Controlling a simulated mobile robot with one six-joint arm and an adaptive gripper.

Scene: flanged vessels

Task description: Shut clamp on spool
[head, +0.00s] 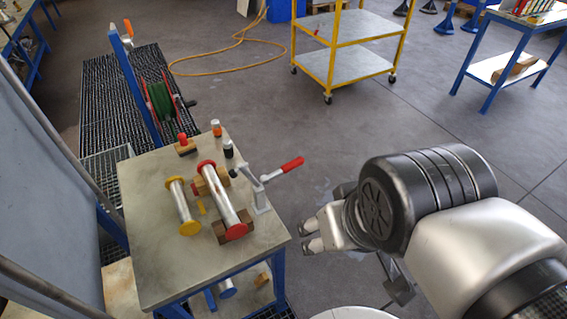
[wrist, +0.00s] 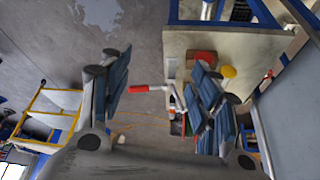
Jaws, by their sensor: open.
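The spool, a silver tube with red end flanges (head: 222,195), lies in wooden blocks on the bench. The clamp (head: 260,198) is a grey metal toggle clamp standing at the spool's right side. Its red handle (head: 292,164) sticks out to the right, away from the spool. My gripper (head: 311,234) is open and empty, right of the bench and apart from the clamp. In the wrist view, the red clamp handle (wrist: 150,88) shows between the spread fingers of my gripper (wrist: 158,75). The right finger hides part of the clamp and spool there.
A smaller yellow-flanged spool (head: 182,206) lies to the left on the bench (head: 160,265). A red-topped piece (head: 184,145) and a black cylinder (head: 228,148) stand at the back. A yellow cart (head: 345,66) is farther off.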

